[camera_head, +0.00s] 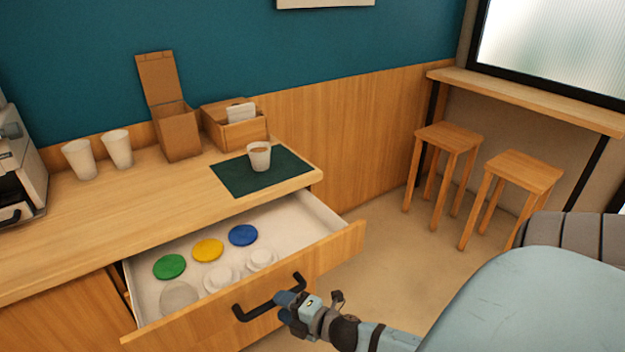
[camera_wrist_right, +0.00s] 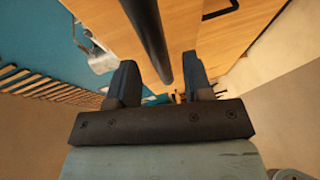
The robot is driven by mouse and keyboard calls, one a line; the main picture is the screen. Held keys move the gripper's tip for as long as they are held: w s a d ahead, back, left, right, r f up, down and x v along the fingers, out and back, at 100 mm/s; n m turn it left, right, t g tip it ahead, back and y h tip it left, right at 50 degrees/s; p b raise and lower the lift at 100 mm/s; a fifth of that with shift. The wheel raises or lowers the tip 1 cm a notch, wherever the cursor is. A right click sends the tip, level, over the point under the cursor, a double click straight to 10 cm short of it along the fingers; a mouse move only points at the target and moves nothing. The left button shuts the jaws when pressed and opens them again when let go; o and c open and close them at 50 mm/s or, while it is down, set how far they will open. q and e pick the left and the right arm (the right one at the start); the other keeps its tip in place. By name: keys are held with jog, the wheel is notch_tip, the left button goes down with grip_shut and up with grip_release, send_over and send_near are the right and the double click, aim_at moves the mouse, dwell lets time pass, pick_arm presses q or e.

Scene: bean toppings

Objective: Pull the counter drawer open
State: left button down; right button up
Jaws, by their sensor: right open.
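The counter drawer (camera_head: 340,241) stands pulled out from the wooden counter, and its white inside shows. It holds green (camera_head: 169,267), yellow (camera_head: 208,250) and blue (camera_head: 243,235) discs, with several white and clear lids in front of them. The black bar handle (camera_head: 262,304) is on the drawer's front; it also shows in the right wrist view (camera_wrist_right: 147,40). My right gripper (camera_head: 287,299) is at the handle's right part in the head view. In the right wrist view its fingers (camera_wrist_right: 157,82) are apart, with the handle bar between them. My left gripper is not in view.
On the counter (camera_head: 140,200) stand a cup (camera_head: 259,156) on a green mat (camera_head: 232,184), two empty cups, an open cardboard box (camera_head: 178,130), a wooden holder (camera_head: 238,132) and a machine (camera_head: 18,165). Two stools (camera_head: 447,137) stand at the right. Floor (camera_head: 385,240) is clear right of the drawer.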

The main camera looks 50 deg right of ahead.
jog(key=v, duration=1)
jog(key=shift+s, duration=0.35)
jog(key=shift+d, duration=0.1)
